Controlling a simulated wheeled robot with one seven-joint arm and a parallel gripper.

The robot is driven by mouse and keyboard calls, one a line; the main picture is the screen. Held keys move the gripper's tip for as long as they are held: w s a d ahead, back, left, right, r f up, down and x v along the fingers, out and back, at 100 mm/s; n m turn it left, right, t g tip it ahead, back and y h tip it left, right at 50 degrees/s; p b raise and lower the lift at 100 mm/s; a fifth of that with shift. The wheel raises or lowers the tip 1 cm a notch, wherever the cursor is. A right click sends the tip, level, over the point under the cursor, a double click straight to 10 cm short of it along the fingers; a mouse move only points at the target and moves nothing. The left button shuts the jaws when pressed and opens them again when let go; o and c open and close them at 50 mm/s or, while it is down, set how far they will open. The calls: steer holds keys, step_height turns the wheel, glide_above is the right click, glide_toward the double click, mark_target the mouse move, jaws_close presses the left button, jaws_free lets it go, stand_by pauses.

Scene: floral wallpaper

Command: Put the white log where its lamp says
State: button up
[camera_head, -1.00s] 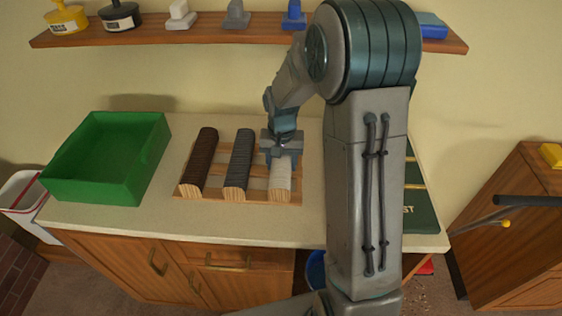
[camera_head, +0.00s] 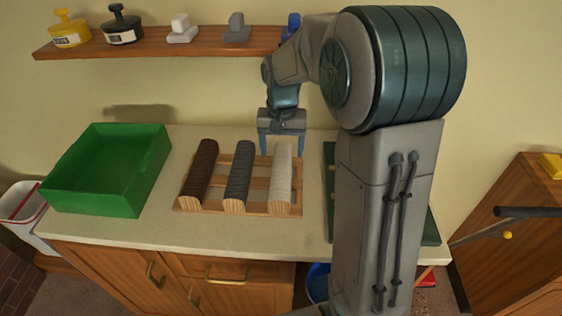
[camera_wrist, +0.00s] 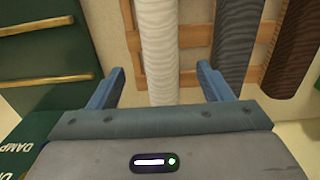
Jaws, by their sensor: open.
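The white log (camera_head: 281,178) lies in the right-hand slot of a wooden rack (camera_head: 262,206) on the counter. It also shows in the wrist view (camera_wrist: 157,45), running away between the fingers. My gripper (camera_head: 282,152) is open and empty at the log's far end, its fingers apart to either side; I cannot tell its exact height above the log. In the wrist view my gripper (camera_wrist: 160,75) has a small panel with a lit white bar and a green lamp (camera_wrist: 172,161).
A dark grey log (camera_head: 239,176) and a brown log (camera_head: 199,175) share the rack. An empty-looking green box (camera_head: 90,195) stands left. A dark green board (camera_wrist: 40,62) with brass rails and partly hidden lettering, "DAMP", lies right. A shelf (camera_head: 160,47) with stamp-like items runs above.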

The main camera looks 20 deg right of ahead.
steer(key=shift+r, duration=0.9)
steer(key=s+r+n+t, duration=0.2)
steer(key=s+n+t, duration=0.1)
steer(key=s, duration=1.8)
steer(key=shift+a+r+n, duration=0.15)
steer(key=shift+r+n, duration=0.1)
steer(key=shift+n, duration=0.05)
